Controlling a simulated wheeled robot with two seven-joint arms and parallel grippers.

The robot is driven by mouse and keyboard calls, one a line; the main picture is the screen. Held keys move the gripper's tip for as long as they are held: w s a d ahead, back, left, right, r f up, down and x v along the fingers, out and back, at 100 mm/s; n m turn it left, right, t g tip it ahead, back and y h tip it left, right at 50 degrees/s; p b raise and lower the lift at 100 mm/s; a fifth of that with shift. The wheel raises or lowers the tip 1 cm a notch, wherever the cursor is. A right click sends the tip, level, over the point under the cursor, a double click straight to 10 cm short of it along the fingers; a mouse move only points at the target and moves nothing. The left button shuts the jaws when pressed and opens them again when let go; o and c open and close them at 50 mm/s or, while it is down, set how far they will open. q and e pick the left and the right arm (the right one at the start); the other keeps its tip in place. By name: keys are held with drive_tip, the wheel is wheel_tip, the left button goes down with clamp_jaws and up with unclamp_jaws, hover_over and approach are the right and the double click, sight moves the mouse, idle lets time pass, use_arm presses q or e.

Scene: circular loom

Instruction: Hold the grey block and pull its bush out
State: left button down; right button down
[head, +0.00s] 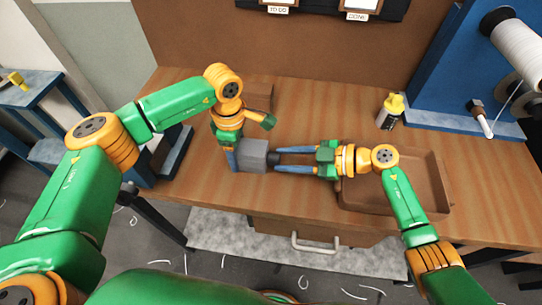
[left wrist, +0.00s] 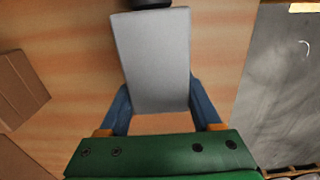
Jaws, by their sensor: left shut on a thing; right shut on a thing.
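The grey block (head: 252,155) is near the front of the wooden table, left of centre. My left gripper (head: 234,160) is shut on its left end, with blue fingers on both sides of the block (left wrist: 153,60) in the left wrist view. A dark bush (head: 273,157) is at the block's right side; its dark end also shows at the top of the left wrist view (left wrist: 152,3). My right gripper (head: 280,159) comes from the right and is shut on the bush. I cannot tell how far the bush sits inside the block.
A brown tray (head: 440,180) stands at the right under my right arm. A bottle with a yellow cap (head: 390,110) stands behind it. A blue machine with a white spool (head: 518,38) is at the back right. The table's middle back is clear.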

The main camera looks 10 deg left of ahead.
drive_tip(key=shift+d, duration=0.15)
idle(0.4)
drive_tip(key=shift+d+r, duration=0.1)
drive_tip(key=shift+d, duration=2.15)
wheel_tip(320, 180, up, 8)
drive_tip(key=shift+f, duration=0.2)
wheel_tip(320, 180, up, 8)
drive_tip(key=shift+a, duration=0.1)
use_arm(q)
unclamp_jaws()
